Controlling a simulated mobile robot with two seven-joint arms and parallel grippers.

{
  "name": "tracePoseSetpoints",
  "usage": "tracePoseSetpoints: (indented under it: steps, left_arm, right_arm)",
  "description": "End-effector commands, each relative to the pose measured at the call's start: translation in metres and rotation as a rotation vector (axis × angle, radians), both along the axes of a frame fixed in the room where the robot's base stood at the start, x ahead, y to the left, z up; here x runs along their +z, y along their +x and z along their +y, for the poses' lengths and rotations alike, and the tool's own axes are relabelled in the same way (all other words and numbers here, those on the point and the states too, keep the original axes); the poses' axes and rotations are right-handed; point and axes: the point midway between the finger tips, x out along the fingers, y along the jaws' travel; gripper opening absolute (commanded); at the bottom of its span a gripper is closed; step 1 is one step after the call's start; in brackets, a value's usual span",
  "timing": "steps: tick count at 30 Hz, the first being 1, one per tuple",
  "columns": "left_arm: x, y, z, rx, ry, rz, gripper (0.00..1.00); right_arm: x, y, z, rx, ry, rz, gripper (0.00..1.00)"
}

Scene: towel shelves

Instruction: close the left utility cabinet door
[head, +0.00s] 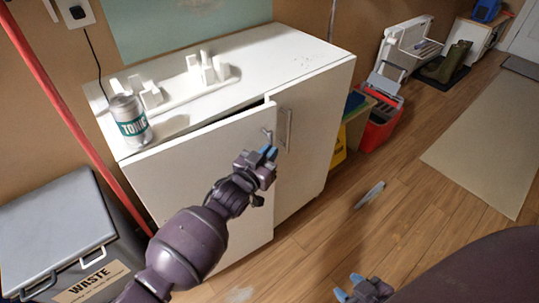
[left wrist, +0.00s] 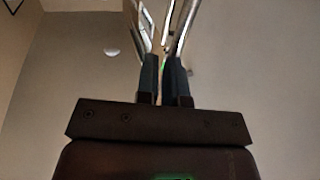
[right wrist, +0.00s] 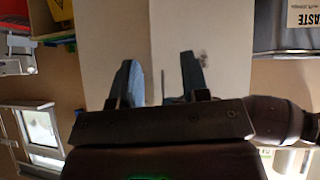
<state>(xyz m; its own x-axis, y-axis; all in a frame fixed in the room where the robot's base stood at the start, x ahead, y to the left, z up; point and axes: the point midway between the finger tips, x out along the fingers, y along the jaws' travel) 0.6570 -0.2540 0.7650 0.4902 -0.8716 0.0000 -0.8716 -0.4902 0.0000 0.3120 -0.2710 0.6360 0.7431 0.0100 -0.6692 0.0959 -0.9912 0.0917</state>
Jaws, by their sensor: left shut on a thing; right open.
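The white utility cabinet (head: 300,62) stands against the wall. Its left door (head: 185,180) is slightly ajar, with a dark gap along its top edge and its free edge a little in front of the right door (head: 313,125). My left gripper (head: 268,153) is shut on the left door's handle (head: 267,134). In the left wrist view the closed fingers (left wrist: 164,75) are at the metal handle, partly hidden. My right gripper (head: 358,287) is open and empty, low at the front. In the right wrist view its fingers (right wrist: 160,78) are apart, with the cabinet front beyond.
A can (head: 129,120) and white holders (head: 208,72) stand on the cabinet top. A grey waste bin (head: 65,240) is at the left, beside a red pole (head: 75,110). A red toolbox (head: 380,115) and yellow sign (head: 339,148) are right of the cabinet.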

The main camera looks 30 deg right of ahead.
Motion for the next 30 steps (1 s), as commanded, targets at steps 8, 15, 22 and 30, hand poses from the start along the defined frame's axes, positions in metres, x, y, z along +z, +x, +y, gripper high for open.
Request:
tracePoseSetpoints:
  steps: [8, 15, 22, 30]
  left_arm:
    - [-0.001, 0.014, -0.008, -0.013, -0.006, 0.001, 0.00]
    - [-0.001, 0.029, -0.008, -0.013, -0.006, 0.003, 0.00]
    - [0.003, 0.035, -0.008, -0.011, -0.007, -0.002, 0.00]
    - [0.005, 0.036, -0.008, -0.009, -0.008, -0.004, 0.00]
  right_arm:
    - [-0.009, -0.003, 0.001, 0.011, -0.009, 0.010, 0.42]
    - [-0.005, 0.002, 0.003, 0.021, -0.015, -0.007, 0.42]
    - [-0.004, 0.004, 0.004, 0.025, -0.016, -0.011, 0.42]
    - [-0.004, 0.006, 0.004, 0.027, -0.018, -0.014, 0.42]
